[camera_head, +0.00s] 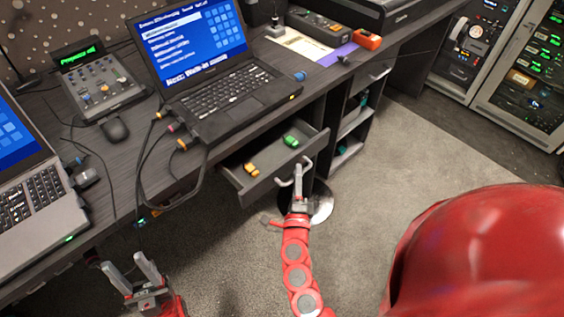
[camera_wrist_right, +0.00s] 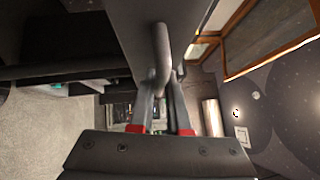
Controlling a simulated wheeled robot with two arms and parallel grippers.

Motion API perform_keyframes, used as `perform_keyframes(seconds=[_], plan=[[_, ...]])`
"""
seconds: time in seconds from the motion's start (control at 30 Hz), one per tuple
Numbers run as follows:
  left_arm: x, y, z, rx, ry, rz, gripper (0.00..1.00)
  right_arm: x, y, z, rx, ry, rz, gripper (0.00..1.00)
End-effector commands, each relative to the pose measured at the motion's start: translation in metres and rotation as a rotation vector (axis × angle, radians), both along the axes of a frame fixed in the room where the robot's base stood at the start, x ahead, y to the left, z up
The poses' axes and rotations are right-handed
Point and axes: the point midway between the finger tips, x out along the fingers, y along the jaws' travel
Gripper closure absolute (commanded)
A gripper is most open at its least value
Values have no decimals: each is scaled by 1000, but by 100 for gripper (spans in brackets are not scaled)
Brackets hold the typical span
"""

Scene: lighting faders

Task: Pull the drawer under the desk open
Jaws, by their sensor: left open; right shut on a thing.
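The drawer (camera_head: 245,190) under the desk (camera_head: 225,155) is partly open in the head view. A green item (camera_head: 290,141) and a yellow-orange item (camera_head: 251,169) lie inside it. My right gripper (camera_head: 299,183) is at the drawer's front and shut on the pale bar handle (camera_head: 284,183). In the right wrist view the handle (camera_wrist_right: 162,55) runs down between the gripper's fingers (camera_wrist_right: 162,105). The fingers partly hide the handle. My left gripper (camera_head: 146,270) is open and empty at the lower left, below the desk edge and apart from the drawer.
A black laptop (camera_head: 225,95) stands on the desk above the drawer, with cables (camera_head: 150,150) hanging over the edge. Open shelves (camera_head: 350,130) are right of the drawer. A round metal base (camera_head: 322,208) stands on the floor behind my right gripper. Carpet (camera_head: 400,155) to the right is clear.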

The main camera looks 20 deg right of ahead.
Motion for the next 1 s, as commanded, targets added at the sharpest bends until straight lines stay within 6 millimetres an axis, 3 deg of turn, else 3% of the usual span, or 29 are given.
perform_keyframes(seconds=[0.1,0.3,0.8,0.83,1.0], plan=[[0,0,-6,0,0,0,50,-21,-8,-4,0,4,-2,100],[0,0,-10,0,0,0,50,-41,-14,-2,-1,1,3,100],[0,0,-11,0,0,0,50,-48,-17,-2,1,3,3,100],[0,0,-11,0,0,0,50,-48,-17,-2,1,3,3,83],[0,0,-11,0,0,0,50,-48,-17,-1,0,2,2,55]])
